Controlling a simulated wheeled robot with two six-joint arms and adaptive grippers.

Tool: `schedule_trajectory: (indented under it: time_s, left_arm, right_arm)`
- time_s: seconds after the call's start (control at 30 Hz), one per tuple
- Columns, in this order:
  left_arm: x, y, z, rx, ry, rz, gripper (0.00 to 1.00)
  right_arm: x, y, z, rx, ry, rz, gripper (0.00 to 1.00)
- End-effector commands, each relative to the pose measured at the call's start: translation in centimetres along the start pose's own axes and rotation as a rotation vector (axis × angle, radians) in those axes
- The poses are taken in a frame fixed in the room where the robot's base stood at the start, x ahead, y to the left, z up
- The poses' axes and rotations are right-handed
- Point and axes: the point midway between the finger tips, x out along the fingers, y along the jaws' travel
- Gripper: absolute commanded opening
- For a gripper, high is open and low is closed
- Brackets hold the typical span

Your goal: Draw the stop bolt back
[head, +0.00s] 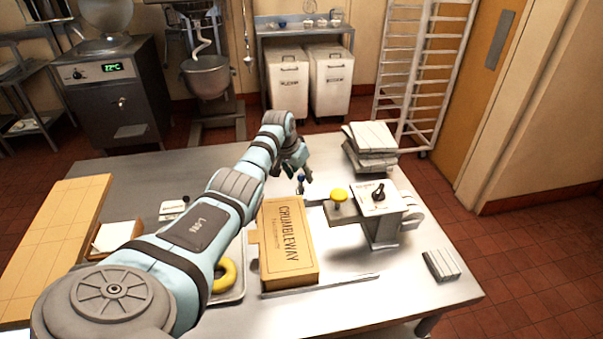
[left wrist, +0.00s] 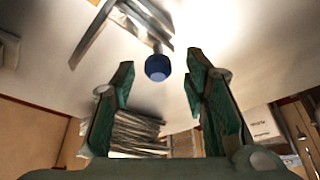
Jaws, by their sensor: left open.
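The stop bolt's dark blue round knob (left wrist: 158,67) shows in the left wrist view on a short rod, beside a metal rail (left wrist: 128,22). In the head view the blue knob (head: 300,180) is just below my left gripper's fingers, left of the yellow-topped machine. My left gripper (head: 298,166) is open and empty above the worktable. In the left wrist view its two green fingers (left wrist: 160,65) stand either side of the knob, with gaps on both sides. I cannot tell how far the knob lies beyond the tips. My right gripper is out of view.
A box marked Crumbleway (head: 286,245) lies on the steel table (head: 150,168). A machine with a yellow knob (head: 338,195) and black switch (head: 378,192) stands to its right. Stacked grey packs (head: 370,147) are behind. A yellow ring (head: 224,274) sits partly behind my arm.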

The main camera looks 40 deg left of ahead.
Motion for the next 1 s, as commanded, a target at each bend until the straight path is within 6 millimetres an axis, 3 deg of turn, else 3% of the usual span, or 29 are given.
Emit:
schedule_trajectory:
  time_s: [0.13, 0.27, 0.5, 0.6, 0.73, 1.0]
  left_arm:
    - [-0.4, 0.0, -0.1, 0.001, 0.002, -0.001, 0.41]
    - [-2.2, 0.1, -0.1, 0.003, 0.003, -0.001, 0.41]
    - [-9.1, 0.2, -0.2, 0.004, 0.003, -0.004, 0.41]
    - [-11.0, 0.3, -0.2, 0.003, 0.002, -0.002, 0.41]
    - [-12.0, 0.3, -0.2, 0.003, 0.000, -0.002, 0.41]
    - [-12.0, 0.3, -0.2, 0.003, -0.001, -0.001, 0.41]
  right_arm:
    - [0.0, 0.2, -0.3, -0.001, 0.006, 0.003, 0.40]
    - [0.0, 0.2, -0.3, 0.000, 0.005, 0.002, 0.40]
    - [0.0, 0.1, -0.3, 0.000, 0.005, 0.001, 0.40]
    - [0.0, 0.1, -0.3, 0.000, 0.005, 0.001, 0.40]
    - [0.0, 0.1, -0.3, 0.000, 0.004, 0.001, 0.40]
    - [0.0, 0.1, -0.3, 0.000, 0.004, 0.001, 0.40]
